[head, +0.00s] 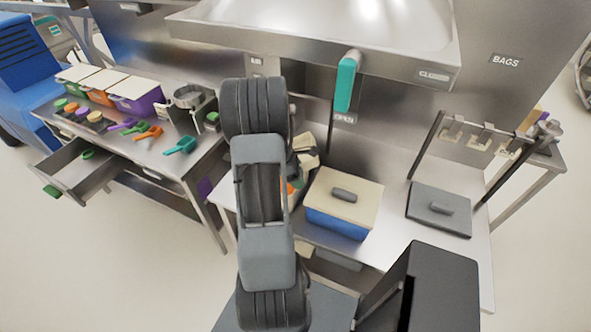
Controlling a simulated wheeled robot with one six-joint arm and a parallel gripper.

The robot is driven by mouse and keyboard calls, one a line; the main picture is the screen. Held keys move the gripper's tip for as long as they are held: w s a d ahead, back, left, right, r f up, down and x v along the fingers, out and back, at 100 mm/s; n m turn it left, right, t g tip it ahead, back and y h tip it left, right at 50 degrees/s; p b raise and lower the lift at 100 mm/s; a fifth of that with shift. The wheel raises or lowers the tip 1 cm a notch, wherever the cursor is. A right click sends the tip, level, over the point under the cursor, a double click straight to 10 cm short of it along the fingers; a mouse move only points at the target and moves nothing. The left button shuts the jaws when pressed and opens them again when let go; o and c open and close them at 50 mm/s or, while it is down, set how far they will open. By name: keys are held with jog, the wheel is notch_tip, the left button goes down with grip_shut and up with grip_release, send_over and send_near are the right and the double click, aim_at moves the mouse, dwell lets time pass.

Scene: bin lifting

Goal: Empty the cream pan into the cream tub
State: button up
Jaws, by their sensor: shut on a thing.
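My arm fills the middle of the head view and hides much of my gripper (303,152); a dark part of it shows at the arm's right side. It is shut on a cream piece (309,138) that looks like the cream pan, mostly hidden behind the arm. Its tilt and contents cannot be made out. Just below, partly covered by the arm, is another pale shape with orange and green bits (290,187); I cannot tell whether it is the cream tub. No other plain cream tub shows clearly.
A blue bin (337,223) with a cream lid (343,196) stands right of my arm. A grey lid (440,209) lies further right beside a rack (480,140). A hood (320,30) with a teal handle (347,82) hangs above. The left table holds scoops (181,146) and an open drawer (90,170).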

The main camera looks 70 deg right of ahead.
jog(key=shift+s+d+f+t+y, duration=0.2)
jog(key=shift+f+t+y, duration=0.15)
jog(key=shift+t, duration=0.45)
jog(key=shift+a, duration=0.1)
jog(key=shift+s+f+t+y, duration=0.2)
jog(key=shift+f+t+y, duration=0.55)
jog(key=shift+t, duration=0.35)
jog(key=shift+f+t, duration=0.45)
jog(key=shift+t, duration=0.15)
jog(key=shift+w, duration=0.1)
